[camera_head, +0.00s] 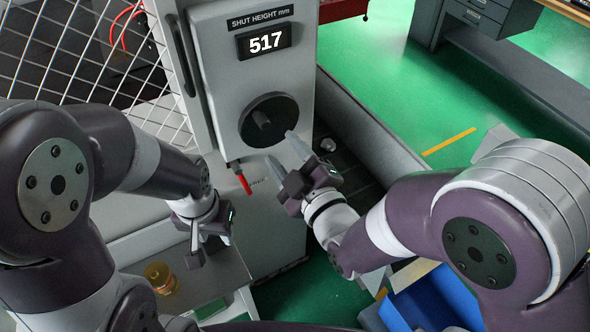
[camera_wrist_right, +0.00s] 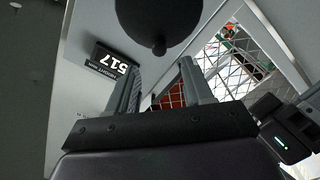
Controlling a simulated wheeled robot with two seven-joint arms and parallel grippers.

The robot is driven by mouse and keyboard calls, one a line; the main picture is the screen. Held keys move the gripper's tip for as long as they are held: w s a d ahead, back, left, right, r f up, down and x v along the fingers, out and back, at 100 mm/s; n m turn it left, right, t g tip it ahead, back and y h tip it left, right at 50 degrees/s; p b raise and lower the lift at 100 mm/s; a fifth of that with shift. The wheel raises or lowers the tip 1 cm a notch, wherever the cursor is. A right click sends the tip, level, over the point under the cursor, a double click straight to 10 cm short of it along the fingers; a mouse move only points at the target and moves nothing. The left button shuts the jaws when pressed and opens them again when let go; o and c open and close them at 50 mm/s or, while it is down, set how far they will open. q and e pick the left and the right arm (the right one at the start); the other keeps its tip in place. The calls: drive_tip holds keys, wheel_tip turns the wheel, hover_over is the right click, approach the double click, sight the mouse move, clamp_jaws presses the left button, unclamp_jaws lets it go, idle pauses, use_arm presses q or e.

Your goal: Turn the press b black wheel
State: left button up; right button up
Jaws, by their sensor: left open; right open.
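The black wheel (camera_head: 283,108) is a round disc on the grey press front, below the "SHUT HEIGHT mm" display (camera_head: 264,41), which reads 517. A short handle (camera_head: 262,119) sticks out from its face. In the right wrist view the wheel (camera_wrist_right: 150,15) is at the top, partly cut off, with its handle (camera_wrist_right: 159,46) pointing down. My right gripper (camera_head: 281,146) is open and empty, just below the wheel and apart from the handle. My left gripper (camera_head: 209,252) is open and empty, lower left, pointing down near the press front.
A red-handled lever (camera_head: 243,183) sits on the press below the wheel, between my grippers. A wire mesh guard (camera_head: 60,65) stands at the left. An amber cylinder (camera_head: 160,278) stands at the lower left. A blue bin (camera_head: 432,300) is at the lower right.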

drive_tip(key=v, duration=0.4)
idle(0.3)
drive_tip(key=s+d+f+m+g+h, duration=0.2)
drive_tip(key=d+f+m+g+h, duration=0.15)
drive_tip(key=f, duration=0.25)
drive_tip(key=s+d+f+m+g+h, duration=0.1)
drive_tip(key=d+f+m+g+h, duration=0.15)
drive_tip(key=f+g, duration=0.35)
drive_tip(key=s+d+f+m+g+h, duration=0.1)
drive_tip(key=s+d+m+g+h, duration=0.2)
drive_tip(key=d+m, duration=0.6)
drive_tip(key=d+g+h, duration=0.1)
drive_tip(key=d, duration=0.5)
drive_tip(key=shift+d+m, duration=0.2)
drive_tip(key=shift+m, duration=0.1)
drive_tip(key=shift+s+f, duration=0.1)
drive_tip(key=shift+s, duration=0.05)
